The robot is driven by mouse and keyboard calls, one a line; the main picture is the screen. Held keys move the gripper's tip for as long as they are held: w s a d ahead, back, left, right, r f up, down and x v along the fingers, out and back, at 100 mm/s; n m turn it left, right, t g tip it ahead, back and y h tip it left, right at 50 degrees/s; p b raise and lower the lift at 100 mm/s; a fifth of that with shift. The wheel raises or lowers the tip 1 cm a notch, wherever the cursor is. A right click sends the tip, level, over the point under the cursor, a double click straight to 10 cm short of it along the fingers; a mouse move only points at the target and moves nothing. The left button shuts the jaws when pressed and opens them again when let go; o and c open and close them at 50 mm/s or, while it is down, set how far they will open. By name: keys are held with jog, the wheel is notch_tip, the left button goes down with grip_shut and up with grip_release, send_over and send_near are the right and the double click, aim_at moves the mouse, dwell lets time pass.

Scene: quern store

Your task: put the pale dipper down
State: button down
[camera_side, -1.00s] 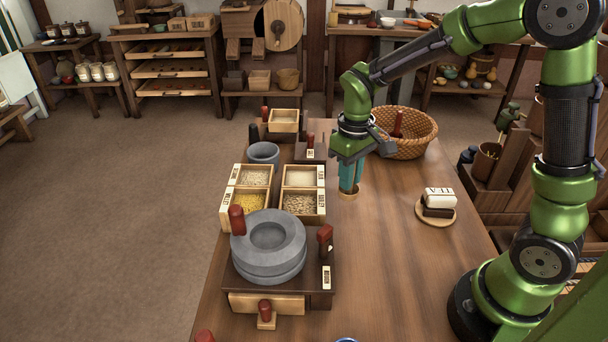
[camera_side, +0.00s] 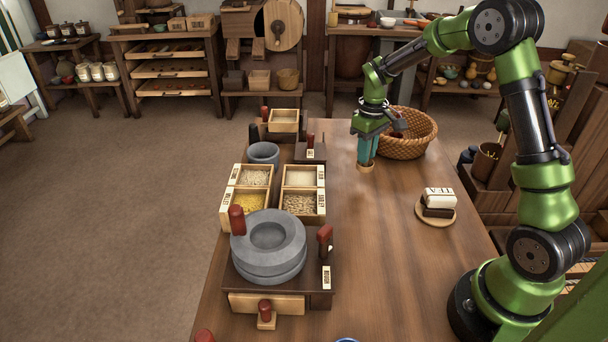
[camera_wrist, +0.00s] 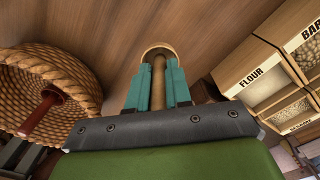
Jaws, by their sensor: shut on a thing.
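My gripper (camera_side: 367,160) is shut on the pale dipper (camera_side: 366,168), a small light-wood cup on an upright handle. The dipper's cup hangs below the fingertips, over the table top (camera_side: 400,250). I cannot tell whether it touches the table. In the wrist view the dipper's handle (camera_wrist: 158,85) runs between the teal fingers of my gripper (camera_wrist: 158,80), with the round cup rim at their far end.
A woven basket (camera_side: 410,150) with a red-handled tool stands just right of my gripper. Open grain boxes (camera_side: 273,209) and a grey stone quern (camera_side: 268,262) stand to the left. A round board (camera_side: 436,221) with labelled blocks lies right. The table's middle is clear.

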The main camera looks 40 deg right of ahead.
jog(key=w, duration=0.2)
jog(key=w+d, duration=0.1)
jog(key=w, duration=0.1)
jog(key=w+d, duration=0.1)
jog(key=w, duration=0.1)
jog(key=shift+w+f, duration=0.3)
jog(key=shift+w+d+f, duration=0.1)
jog(key=shift+w+f, duration=0.05)
jog(key=shift+f, duration=1.6)
jog(key=shift+f, duration=0.2)
jog(key=c, duration=1.1)
grip_release()
jog(key=shift+o, duration=0.2)
jog(key=shift+r, duration=0.15)
